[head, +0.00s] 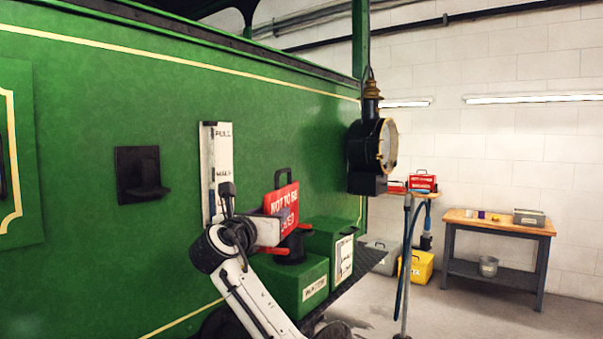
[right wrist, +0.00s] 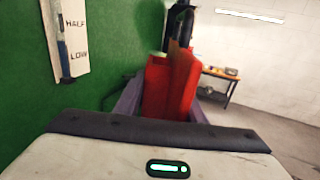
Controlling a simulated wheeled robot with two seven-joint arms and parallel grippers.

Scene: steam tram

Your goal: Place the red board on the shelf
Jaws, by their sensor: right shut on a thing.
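The red board (head: 284,203) has white lettering, partly "NOT TO BE", and a black handle on top. My right gripper (head: 274,230) is shut on it, in front of the green tram side and above the green boxes. The right wrist view shows the board (right wrist: 162,90) edge-on between the jaws, with its dark handle upward. My left gripper is not in view.
A green box marked WATER (head: 303,283) and a taller green box (head: 333,250) stand below the board. A black lamp (head: 367,157) juts from the tram's corner. A workbench (head: 498,223) and yellow case (head: 418,266) stand at the wall. The right floor is clear.

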